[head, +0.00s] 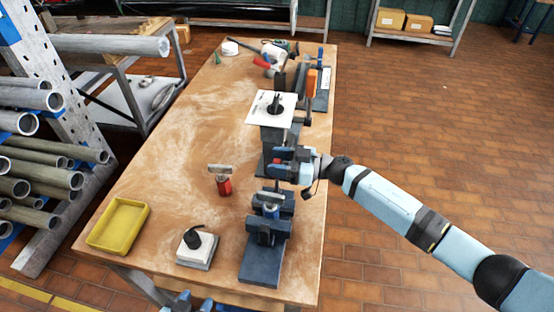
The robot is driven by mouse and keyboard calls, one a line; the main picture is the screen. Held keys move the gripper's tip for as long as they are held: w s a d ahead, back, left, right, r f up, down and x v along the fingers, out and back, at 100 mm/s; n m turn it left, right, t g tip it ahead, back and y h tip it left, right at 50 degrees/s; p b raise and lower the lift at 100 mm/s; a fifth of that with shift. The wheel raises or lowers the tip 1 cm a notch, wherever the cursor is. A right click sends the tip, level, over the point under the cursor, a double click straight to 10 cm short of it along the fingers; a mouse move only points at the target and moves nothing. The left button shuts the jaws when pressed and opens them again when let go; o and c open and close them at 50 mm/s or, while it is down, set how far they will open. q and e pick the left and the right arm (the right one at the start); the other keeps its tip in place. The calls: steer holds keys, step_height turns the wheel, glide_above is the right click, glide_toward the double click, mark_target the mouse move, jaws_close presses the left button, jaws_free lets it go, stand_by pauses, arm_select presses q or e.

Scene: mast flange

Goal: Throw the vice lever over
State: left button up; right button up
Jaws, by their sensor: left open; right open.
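A dark blue-grey vice (265,238) stands on a flat base near the front right of the workbench (170,130). I cannot clearly make out its lever; a small red part (275,186) shows at the vice's far end, just under my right gripper. My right gripper (273,163) reaches in from the right, above the bench and just beyond the vice. Its blue fingers point left and are open, with nothing clearly between them. My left gripper (192,303) is at the bottom edge of the picture, at the bench's near edge, open and partly cut off.
A post with a white plate (271,108) stands beyond my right gripper. A red tool with a metal crosspiece (222,182) stands left of the vice. A yellow tray (118,226) and a pale block with a black handle (197,248) lie nearer. The bench's left middle is clear.

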steer(key=shift+a, duration=0.1)
steer(key=shift+c, duration=0.5)
jaws_close()
steer(key=shift+d+f+y+b, duration=0.2)
steer(key=shift+d+y+b, duration=0.1)
steer(key=shift+b, duration=0.3)
arm_select(q)
step_height(320, 180, down, 10)
steer(key=b, duration=1)
steer(key=shift+w+d+n+b, duration=0.3)
steer(key=shift+b, duration=0.05)
arm_select(e)
steer(key=s+d+f+t+y, duration=0.1)
steer(key=d+f+y, duration=0.1)
steer(key=d+y, duration=0.4)
steer(key=shift+s+d, duration=0.25)
steer(key=shift+d, duration=0.3)
arm_select(q)
steer(key=shift+d, duration=0.1)
arm_select(e)
steer(key=shift+y, duration=0.3)
